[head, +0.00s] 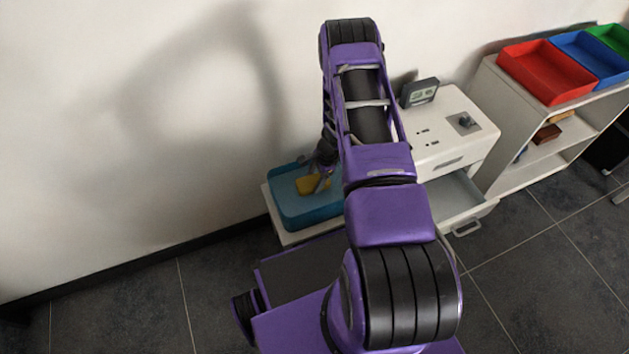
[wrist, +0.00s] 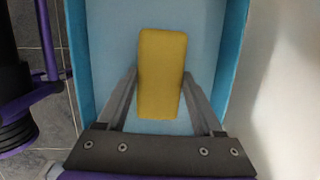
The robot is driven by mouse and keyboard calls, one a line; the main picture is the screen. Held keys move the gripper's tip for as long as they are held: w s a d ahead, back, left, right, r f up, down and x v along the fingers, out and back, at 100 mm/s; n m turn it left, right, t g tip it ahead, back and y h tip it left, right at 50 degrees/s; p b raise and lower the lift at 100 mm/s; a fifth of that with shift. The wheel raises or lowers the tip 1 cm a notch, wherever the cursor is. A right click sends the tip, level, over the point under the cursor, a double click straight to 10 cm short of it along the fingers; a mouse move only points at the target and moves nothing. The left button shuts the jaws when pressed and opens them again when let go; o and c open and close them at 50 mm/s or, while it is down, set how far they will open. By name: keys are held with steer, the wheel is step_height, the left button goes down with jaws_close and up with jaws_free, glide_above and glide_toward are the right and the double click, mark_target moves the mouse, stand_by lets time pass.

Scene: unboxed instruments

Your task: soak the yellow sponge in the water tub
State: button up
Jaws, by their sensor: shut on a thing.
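The yellow sponge (wrist: 161,75) lies between the two fingers of my gripper (wrist: 160,80) in the wrist view, and the gripper is shut on it. The sponge also shows in the head view (head: 311,185), over the inside of the blue water tub (head: 295,222). In the wrist view the tub's walls (wrist: 235,50) stand on both sides of the sponge, with a light blue surface under it. I cannot tell whether the sponge touches that surface. My gripper (head: 322,183) reaches down into the tub in the head view. My arm hides part of the tub's right side.
The tub stands on a low white surface (head: 285,236) near the wall. To the right are a white cabinet (head: 455,130) with an open drawer (head: 455,200) and a small grey display (head: 419,92) on top. A shelf (head: 520,125) farther right carries red (head: 545,72), blue (head: 590,52) and green trays (head: 614,38).

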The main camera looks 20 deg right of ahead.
mark_target(314, 180)
steer(key=shift+r+p, duration=1.35)
steer(key=shift+r, duration=1.45)
